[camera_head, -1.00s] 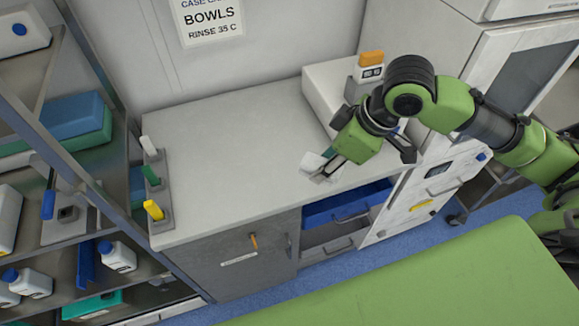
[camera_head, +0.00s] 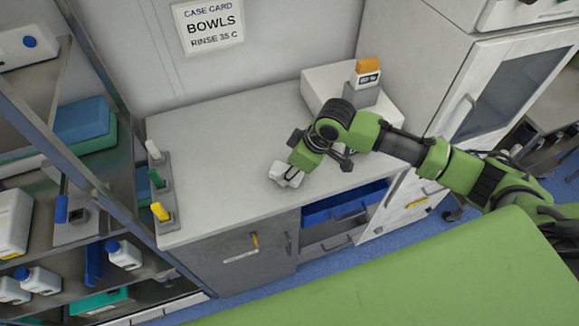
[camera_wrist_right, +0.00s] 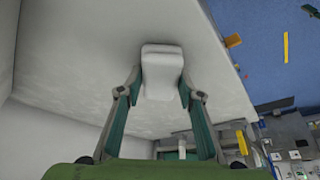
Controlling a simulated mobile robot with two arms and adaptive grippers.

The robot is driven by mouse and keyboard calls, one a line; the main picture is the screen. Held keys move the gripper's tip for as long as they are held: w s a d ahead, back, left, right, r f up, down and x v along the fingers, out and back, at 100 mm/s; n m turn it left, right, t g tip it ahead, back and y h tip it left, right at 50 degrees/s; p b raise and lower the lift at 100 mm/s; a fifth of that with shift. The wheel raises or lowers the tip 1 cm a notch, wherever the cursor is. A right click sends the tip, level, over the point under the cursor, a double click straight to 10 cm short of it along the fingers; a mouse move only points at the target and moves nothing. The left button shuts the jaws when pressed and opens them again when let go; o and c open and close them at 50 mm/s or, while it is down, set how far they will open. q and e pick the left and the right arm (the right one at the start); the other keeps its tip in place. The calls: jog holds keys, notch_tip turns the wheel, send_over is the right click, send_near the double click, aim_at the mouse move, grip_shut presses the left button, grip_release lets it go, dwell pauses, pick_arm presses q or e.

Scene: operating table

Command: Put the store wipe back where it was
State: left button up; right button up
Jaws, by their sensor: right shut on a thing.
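The store wipe appears to be the white, folded block (camera_head: 286,174) at the tip of my right gripper (camera_head: 294,172), over the grey counter (camera_head: 215,140). In the right wrist view the white wipe (camera_wrist_right: 162,70) sits between the two fingers of my right gripper (camera_wrist_right: 160,92), which is shut on it. I cannot tell whether the wipe touches the counter. A blue drawer (camera_head: 345,204) is open below the counter's front edge. My left gripper is not in view.
Three holders with white, green and yellow handles (camera_head: 160,211) line the counter's left end. A white box (camera_head: 325,85) and an orange-topped device (camera_head: 367,75) stand at the back right. Shelves with bottles (camera_head: 123,254) are at left. The counter's middle is clear.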

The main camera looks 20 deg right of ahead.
jog(key=o, duration=1)
jog(key=shift+r, duration=0.1)
jog(key=b+v, duration=0.1)
jog(key=v, duration=1)
jog(key=shift+s+r+b, duration=0.1)
jog(key=shift+r+b, duration=0.3)
